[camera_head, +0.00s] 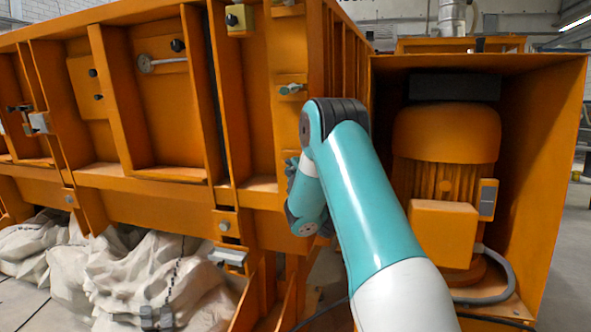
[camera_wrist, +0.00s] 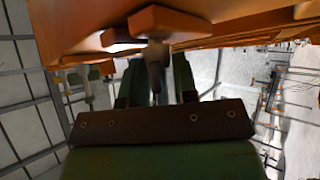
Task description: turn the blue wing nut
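A small blue-grey wing-shaped nut (camera_head: 291,89) sits on an orange plate near the right end of the orange frame in the head view. In the wrist view, a grey stem-like fitting (camera_wrist: 155,62) hangs from an orange block; I cannot tell whether it is the same nut. My gripper (camera_wrist: 156,88) has its two dark fingers apart, one on each side of this fitting, with gaps showing. Contact is not visible. In the head view my arm's end is beside the frame below the nut, and its fingers are mostly hidden.
An orange motor (camera_head: 446,135) stands in an open housing to the right of my arm. Another small fitting (camera_wrist: 88,85) hangs left in the wrist view.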

